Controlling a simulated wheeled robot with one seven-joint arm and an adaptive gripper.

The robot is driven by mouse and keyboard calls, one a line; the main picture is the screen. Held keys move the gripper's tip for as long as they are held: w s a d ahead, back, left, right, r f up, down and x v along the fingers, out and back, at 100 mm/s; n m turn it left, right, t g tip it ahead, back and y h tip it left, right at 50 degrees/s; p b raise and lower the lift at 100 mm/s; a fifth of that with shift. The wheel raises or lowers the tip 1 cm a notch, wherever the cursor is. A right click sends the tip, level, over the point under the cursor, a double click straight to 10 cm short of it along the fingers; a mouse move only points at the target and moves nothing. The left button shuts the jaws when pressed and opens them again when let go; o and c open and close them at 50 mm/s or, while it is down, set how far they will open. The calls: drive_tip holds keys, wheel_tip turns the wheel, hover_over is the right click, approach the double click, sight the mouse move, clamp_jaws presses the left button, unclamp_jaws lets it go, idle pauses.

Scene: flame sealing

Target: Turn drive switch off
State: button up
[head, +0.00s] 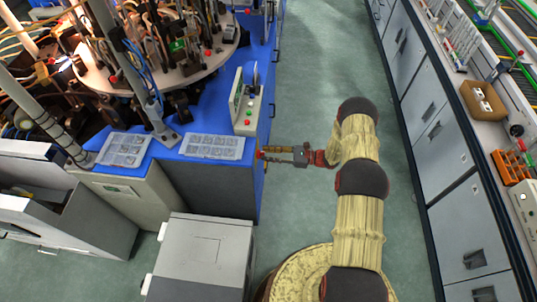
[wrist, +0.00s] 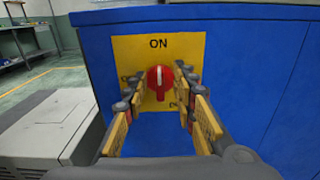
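The drive switch is a round red knob (wrist: 160,78) on a yellow plate (wrist: 137,48) fixed to the blue machine side. The plate reads "ON" above the knob; other lettering at its sides is partly hidden by my fingers. My gripper (wrist: 157,83) is open, with one finger on each side of the knob and a gap visible on both sides. In the head view my gripper (head: 264,154) reaches left to the blue cabinet's side; the knob is hidden there.
A grey box (wrist: 48,132) stands left of the panel; in the head view it is the grey cabinet (head: 202,252). The blue machine (head: 190,115) carries trays and a rotary table. Grey drawers (head: 450,150) line the right. Green floor (head: 310,60) lies clear between.

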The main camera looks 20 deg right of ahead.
drive_tip(key=c, duration=0.3)
drive_tip(key=c, duration=0.4)
clamp_jaws()
